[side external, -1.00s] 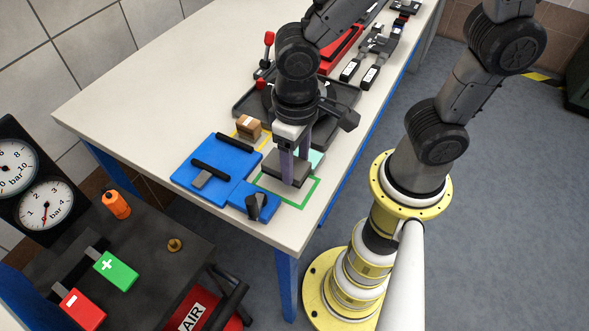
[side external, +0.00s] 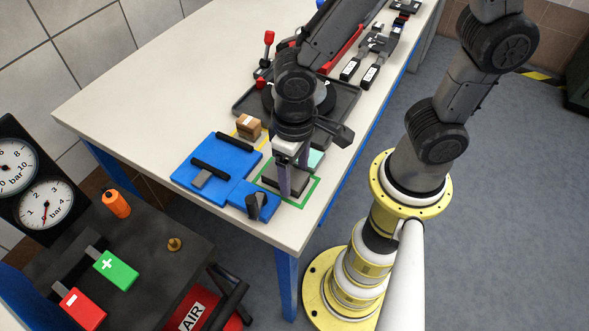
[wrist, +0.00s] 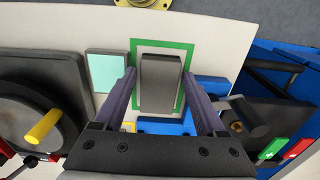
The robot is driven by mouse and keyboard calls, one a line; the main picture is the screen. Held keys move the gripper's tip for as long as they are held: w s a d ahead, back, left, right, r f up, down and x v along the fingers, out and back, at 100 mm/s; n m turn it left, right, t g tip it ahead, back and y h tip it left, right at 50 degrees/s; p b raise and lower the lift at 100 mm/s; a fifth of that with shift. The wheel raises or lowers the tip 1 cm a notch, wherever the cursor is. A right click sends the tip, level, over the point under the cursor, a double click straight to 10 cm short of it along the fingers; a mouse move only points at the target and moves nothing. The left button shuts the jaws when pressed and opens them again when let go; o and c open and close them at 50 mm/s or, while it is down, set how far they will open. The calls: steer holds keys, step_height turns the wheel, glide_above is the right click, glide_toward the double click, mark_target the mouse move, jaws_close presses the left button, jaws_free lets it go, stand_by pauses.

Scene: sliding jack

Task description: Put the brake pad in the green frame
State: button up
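The brake pad (wrist: 160,82) is a dark grey block. It lies flat inside the green frame (wrist: 160,42) in the wrist view, with white surface showing around part of it. In the side view the pad (side external: 272,178) sits low within the green frame (side external: 316,188), partly hidden by my fingers. My gripper (wrist: 159,77) is open, one finger on each side of the pad, with narrow gaps visible in the wrist view. In the side view my gripper (side external: 292,188) points down at the pad.
A blue fixture (side external: 230,160) with black bars is left of the frame. A brown box (side external: 248,127) stands behind it. A pale teal square (wrist: 106,72) lies beside the frame. A dark tray (side external: 345,105) is behind. The table's front edge is close to the frame.

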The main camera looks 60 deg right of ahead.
mark_target(295, 178)
step_height(295, 178, up, 12)
steer(key=s+d+r+t, duration=0.2)
steer(key=d, duration=0.4)
steer(key=s+d+r+t, duration=0.2)
steer(key=d+t, duration=0.1)
steer(key=d, duration=0.4)
steer(key=shift+r+t, duration=0.3)
steer(key=shift+r, duration=0.05)
steer(key=shift+d, duration=0.1)
stand_by(0.7)
